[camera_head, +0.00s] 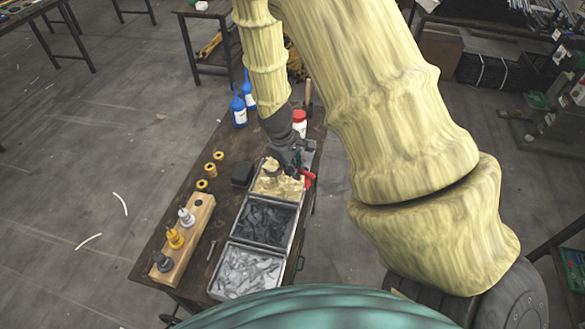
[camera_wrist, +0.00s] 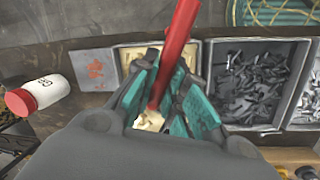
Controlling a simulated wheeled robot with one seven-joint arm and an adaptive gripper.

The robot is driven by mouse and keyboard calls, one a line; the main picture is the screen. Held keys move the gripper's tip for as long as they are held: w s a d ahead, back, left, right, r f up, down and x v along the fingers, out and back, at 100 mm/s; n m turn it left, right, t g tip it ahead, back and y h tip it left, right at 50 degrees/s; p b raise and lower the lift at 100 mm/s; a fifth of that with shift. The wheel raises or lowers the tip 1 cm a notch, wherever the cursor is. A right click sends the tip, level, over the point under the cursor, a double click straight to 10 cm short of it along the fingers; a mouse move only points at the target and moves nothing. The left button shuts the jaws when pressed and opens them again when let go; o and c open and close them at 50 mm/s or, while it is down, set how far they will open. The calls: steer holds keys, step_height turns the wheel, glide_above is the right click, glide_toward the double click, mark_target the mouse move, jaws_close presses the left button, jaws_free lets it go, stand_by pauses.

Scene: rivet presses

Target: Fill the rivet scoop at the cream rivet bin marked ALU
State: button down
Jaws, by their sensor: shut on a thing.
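My gripper (camera_head: 292,162) is over the far bin of a row of three on the table. In the wrist view its teal fingers (camera_wrist: 168,100) are shut around a red handle, which I take as the rivet scoop (camera_wrist: 176,45); its red part also shows in the head view (camera_head: 308,179). The far bin (camera_head: 256,192) holds cream-gold contents; its pale rim shows behind the fingers in the wrist view (camera_wrist: 124,58). A small cream patch shows between the fingers; I cannot tell what it is. The scoop's bowl is not clearly seen. No ALU marking is legible.
Beside it stand a bin of dark pieces (camera_head: 293,222) and a nearer bin of silvery pieces (camera_head: 227,295). A white bottle with red cap (camera_head: 299,124), blue bottles (camera_head: 239,112), a dark box (camera_head: 242,173) and a wooden block with nozzles (camera_head: 200,222) stand around.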

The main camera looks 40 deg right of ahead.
steer(key=shift+t+y, duration=0.3)
steer(key=shift+t, duration=0.3)
steer(key=shift+s+d+r+p, duration=0.1)
steer(key=shift+s+r+p, duration=0.1)
steer(key=shift+r, duration=0.45)
steer(key=shift+s+a+r+p, duration=0.1)
steer(key=shift+r+p, duration=0.1)
steer(key=shift+r, duration=0.45)
steer(key=shift+s+d+r+p, duration=0.1)
steer(key=shift+s+r+p, duration=0.1)
steer(key=shift+r, duration=0.45)
